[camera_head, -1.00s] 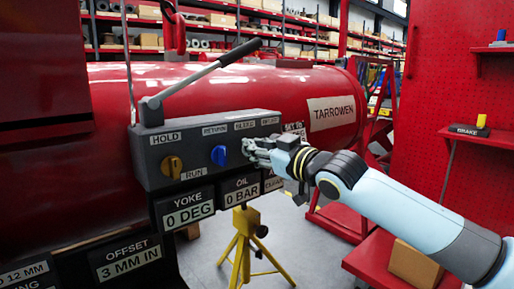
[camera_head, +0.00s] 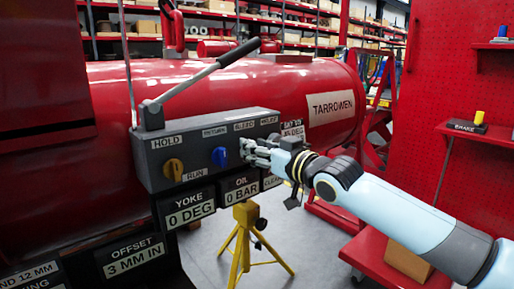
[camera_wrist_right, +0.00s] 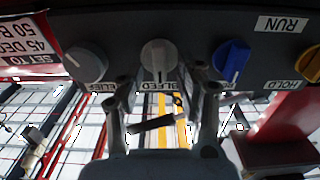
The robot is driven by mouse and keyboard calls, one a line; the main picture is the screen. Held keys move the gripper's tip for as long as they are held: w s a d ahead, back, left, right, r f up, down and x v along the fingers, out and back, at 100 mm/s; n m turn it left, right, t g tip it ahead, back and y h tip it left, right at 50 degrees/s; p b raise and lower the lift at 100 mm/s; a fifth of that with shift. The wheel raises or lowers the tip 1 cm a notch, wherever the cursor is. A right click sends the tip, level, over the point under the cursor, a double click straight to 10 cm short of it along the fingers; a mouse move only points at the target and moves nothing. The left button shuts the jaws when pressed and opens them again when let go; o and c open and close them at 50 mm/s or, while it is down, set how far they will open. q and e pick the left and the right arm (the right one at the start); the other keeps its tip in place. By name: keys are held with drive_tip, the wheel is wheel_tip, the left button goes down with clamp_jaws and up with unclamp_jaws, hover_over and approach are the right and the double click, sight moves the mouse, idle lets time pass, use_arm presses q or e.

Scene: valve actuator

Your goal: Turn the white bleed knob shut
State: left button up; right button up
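The white bleed knob (camera_wrist_right: 158,54) shows in the right wrist view, round with a pale ridge that runs up and down the picture towards its label. My right gripper (camera_wrist_right: 166,77) is open, with one finger on each side of the knob and gaps between the fingertips and the knob. In the head view my right gripper (camera_head: 258,152) is at the front of the dark control box (camera_head: 150,143), just right of the blue knob (camera_head: 219,156), and hides the white knob. My left gripper is not in view.
In the right wrist view, a grey knob (camera_wrist_right: 86,64) is left of the white knob and the blue knob (camera_wrist_right: 231,60) is right of it. A yellow knob (camera_head: 173,169) and a long lever (camera_head: 200,78) are on the box. A yellow tripod (camera_head: 244,240) stands below.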

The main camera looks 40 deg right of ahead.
drive_tip(key=s, duration=1.2)
drive_tip(key=shift+d, duration=0.45)
idle(0.4)
